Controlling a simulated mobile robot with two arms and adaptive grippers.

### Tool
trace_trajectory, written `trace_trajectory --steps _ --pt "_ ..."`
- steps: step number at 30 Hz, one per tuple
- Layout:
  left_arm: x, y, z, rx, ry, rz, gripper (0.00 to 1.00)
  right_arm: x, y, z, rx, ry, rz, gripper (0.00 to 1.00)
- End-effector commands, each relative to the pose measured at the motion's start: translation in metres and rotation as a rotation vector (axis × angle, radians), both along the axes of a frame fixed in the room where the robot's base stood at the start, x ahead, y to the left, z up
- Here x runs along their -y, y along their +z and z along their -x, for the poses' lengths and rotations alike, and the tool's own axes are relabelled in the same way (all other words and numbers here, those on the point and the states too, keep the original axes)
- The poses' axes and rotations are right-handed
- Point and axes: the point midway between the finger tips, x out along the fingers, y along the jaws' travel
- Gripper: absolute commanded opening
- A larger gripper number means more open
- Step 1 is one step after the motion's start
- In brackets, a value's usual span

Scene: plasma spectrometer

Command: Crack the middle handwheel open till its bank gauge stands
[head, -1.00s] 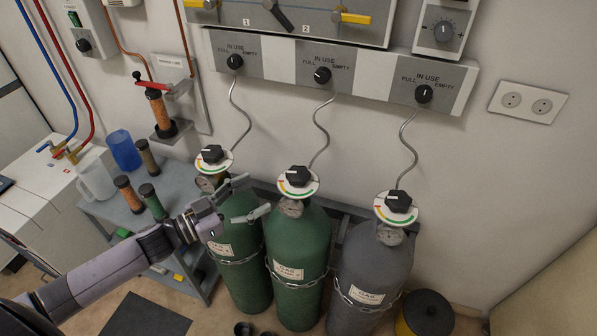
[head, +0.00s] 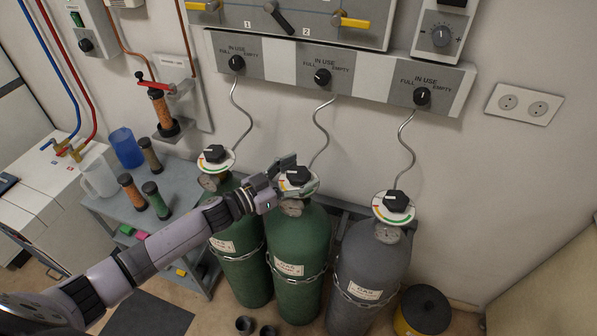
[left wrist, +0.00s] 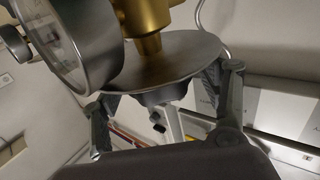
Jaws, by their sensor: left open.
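The middle handwheel (head: 299,174) is a black knob over a round white dial with coloured bands, on top of the middle green cylinder (head: 300,238). My left gripper (head: 296,178) is open at this handwheel, its fingers on either side of it. In the left wrist view the dark knob (left wrist: 162,93) sits between the spread fingers (left wrist: 165,105), under a metal disc (left wrist: 170,62) and a brass valve body (left wrist: 148,16). Whether the fingers touch it I cannot tell. The bank gauge (head: 292,207) is partly covered by my gripper; its round face shows in the left wrist view (left wrist: 62,45), reading unclear.
A left green cylinder with its handwheel (head: 214,154) and a grey cylinder with its handwheel (head: 397,201) stand either side. Thin curved pipes rise to a wall panel (head: 289,70) with three knobs. A grey cart (head: 186,226) with bottles is left.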

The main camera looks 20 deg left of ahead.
Motion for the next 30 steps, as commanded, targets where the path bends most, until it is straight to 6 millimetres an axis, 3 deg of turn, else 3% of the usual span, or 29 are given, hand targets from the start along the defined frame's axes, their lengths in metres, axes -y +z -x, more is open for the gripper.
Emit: trace_trajectory --steps 5,27,30 --pt "-0.0001 -0.0001 0.0001 0.000 0.000 0.000 0.69 -0.0001 -0.0001 0.0001 0.000 0.000 0.000 0.00" --pt "-0.0003 0.0001 0.0003 0.000 0.000 0.000 0.20 -0.0025 -0.0001 0.0001 0.000 -0.002 -0.003 0.00" --pt "-0.0002 0.0003 0.0003 0.001 0.003 0.001 0.20 -0.0032 0.0002 0.0001 0.000 -0.002 -0.003 0.00"
